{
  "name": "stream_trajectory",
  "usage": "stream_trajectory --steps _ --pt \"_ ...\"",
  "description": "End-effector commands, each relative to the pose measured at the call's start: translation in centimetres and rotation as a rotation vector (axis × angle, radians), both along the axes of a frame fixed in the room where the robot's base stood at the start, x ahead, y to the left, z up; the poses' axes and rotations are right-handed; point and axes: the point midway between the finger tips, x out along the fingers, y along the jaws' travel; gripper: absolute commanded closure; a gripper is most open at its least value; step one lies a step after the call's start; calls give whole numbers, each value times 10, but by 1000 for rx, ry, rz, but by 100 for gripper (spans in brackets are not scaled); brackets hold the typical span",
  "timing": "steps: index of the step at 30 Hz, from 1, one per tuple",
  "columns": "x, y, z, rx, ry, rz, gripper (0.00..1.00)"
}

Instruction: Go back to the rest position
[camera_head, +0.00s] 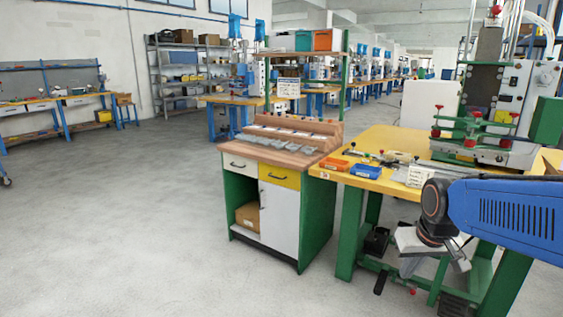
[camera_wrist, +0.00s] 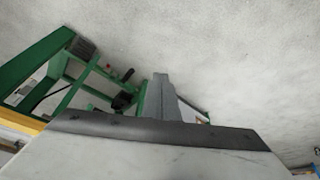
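My gripper (camera_head: 410,262) hangs at the lower right in the head view, below the dark wrist joint of my blue arm. It is in front of the green legs of the yellow-topped table and lower than the tabletop. In the wrist view a pale housing with a dark edge fills the bottom, and a grey finger-like part (camera_wrist: 162,95) sticks up from it over the floor. I see nothing held. The fingertips are too unclear to tell whether they are open or shut.
Green table legs (camera_wrist: 35,65) are close by. Open grey floor (camera_head: 120,230) lies at left.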

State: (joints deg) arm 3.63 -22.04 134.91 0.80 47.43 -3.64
Motion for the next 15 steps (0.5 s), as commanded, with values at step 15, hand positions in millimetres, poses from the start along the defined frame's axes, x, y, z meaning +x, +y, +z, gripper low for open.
stream_trajectory --steps 15 --pt "-130 19 5 4 -60 12 100"
